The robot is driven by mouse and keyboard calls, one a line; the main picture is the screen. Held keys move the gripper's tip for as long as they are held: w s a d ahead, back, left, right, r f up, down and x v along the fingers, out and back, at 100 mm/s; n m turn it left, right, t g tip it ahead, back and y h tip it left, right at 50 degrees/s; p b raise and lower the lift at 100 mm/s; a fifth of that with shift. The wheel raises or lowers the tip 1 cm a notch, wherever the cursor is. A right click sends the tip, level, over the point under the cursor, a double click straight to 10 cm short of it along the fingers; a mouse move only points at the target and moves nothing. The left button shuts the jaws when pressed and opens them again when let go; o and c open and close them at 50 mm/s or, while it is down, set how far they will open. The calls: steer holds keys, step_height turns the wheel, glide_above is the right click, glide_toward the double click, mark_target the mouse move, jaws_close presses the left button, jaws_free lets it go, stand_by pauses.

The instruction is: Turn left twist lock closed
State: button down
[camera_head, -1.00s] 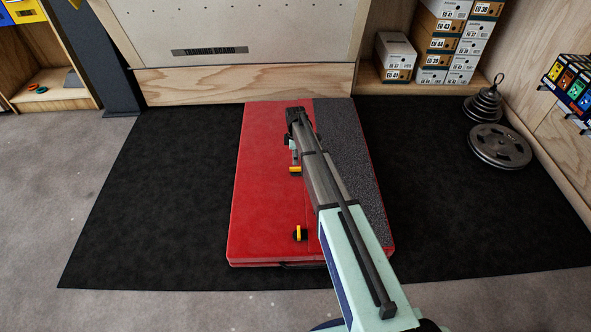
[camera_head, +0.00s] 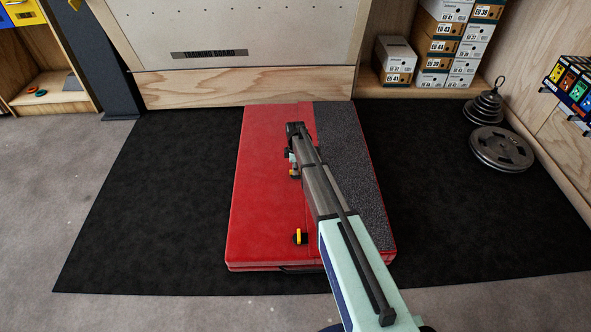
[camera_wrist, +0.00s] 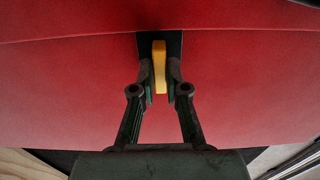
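The red pad (camera_head: 262,190) lies on the black floor mat, with a grey textured strip on its right. A yellow twist-lock handle (camera_wrist: 159,66) on a black plate (camera_wrist: 174,42) stands between my gripper's (camera_wrist: 160,90) fingertips in the wrist view. The partly spread fingers flank it, with a narrow gap showing on the right; contact on the left is unclear. In the head view, my gripper (camera_head: 292,166) is over the pad and mostly covers this lock. A second yellow and black lock (camera_head: 299,237) sits nearer the pad's front edge, free of my gripper.
A training board (camera_head: 230,40) stands behind the pad. Shoe boxes (camera_head: 440,50) are on a shelf at the back right, and weight plates (camera_head: 501,148) lie on the right. The black mat (camera_head: 150,190) is clear left of the pad.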

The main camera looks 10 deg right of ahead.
steer(key=shift+r+m+p, duration=0.15)
steer(key=shift+m+p, duration=0.25)
steer(key=shift+p, duration=0.3)
steer(key=shift+r+p, duration=0.1)
steer(key=shift+p, duration=0.35)
steer(key=m+p, duration=0.2)
steer(key=p, duration=0.1)
steer(key=shift+r+m, duration=0.1)
steer(key=shift+m, duration=0.2)
steer(key=m+p, duration=0.5)
steer(key=p, duration=0.1)
steer(key=m+p, duration=0.3)
steer(key=m, duration=0.2)
steer(key=shift+f, duration=0.2)
steer(key=m+p, duration=0.2)
steer(key=m, duration=0.2)
steer(key=shift+f+m+p, duration=0.1)
steer(key=shift+m+p, duration=0.2)
steer(key=shift+p, duration=0.05)
